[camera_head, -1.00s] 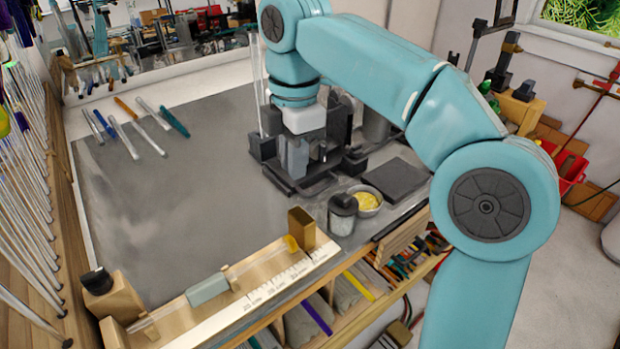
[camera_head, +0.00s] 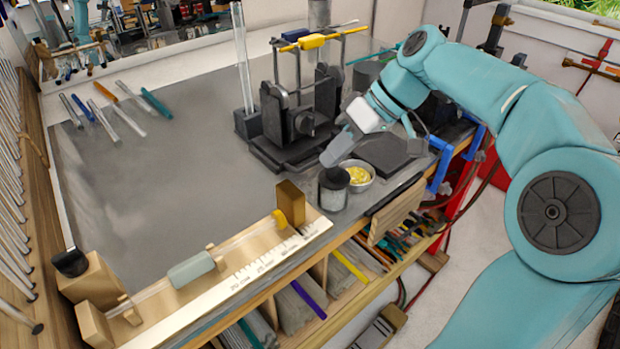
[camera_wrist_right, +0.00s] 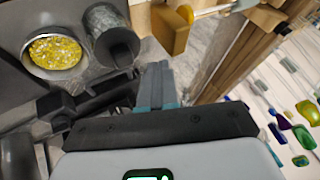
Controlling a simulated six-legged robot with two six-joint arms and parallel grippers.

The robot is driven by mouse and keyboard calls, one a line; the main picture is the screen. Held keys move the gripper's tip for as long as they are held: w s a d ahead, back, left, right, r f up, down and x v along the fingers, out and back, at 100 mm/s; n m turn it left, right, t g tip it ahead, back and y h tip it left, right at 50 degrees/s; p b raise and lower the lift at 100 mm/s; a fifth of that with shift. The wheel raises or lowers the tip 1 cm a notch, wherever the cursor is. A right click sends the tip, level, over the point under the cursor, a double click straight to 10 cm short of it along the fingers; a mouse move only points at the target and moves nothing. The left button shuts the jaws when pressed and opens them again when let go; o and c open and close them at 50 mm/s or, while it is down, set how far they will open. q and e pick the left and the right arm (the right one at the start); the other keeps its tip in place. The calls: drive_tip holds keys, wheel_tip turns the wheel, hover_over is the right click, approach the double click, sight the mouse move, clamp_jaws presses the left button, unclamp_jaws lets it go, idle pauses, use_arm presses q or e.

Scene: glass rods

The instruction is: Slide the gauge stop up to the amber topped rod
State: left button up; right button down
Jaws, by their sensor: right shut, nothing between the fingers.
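The gauge (camera_head: 250,276) is a long wooden block with a white scale along the front edge of the bench. A clear rod (camera_head: 235,243) with an amber end (camera_head: 280,220) lies along it through a pale green sleeve (camera_head: 191,270). The gauge stop, a brass-coloured block (camera_head: 290,205), stands at the rod's amber end; I cannot tell whether they touch. The stop also shows at the top of the wrist view (camera_wrist_right: 170,29). My right gripper (camera_head: 331,157) is shut and empty, above the bench behind the dark jar, apart from the stop; its fingers show in the wrist view (camera_wrist_right: 158,82). My left gripper is out of view.
A dark jar (camera_head: 334,190) and a bowl of yellow bits (camera_head: 357,176) stand between my right gripper and the gauge. A dark stand with a yellow clamp (camera_head: 312,42) is behind. Several rods (camera_head: 117,110) lie at the back left. The middle of the bench is clear.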

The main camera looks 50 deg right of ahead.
sight(296, 187)
drive_tip(key=x, duration=0.7)
drive_tip(key=shift+a+f, duration=0.1)
drive_tip(key=a+b, duration=0.1)
drive_tip(key=a, duration=0.1)
drive_tip(key=shift+w+a, duration=0.15)
drive_tip(key=shift+a, duration=0.2)
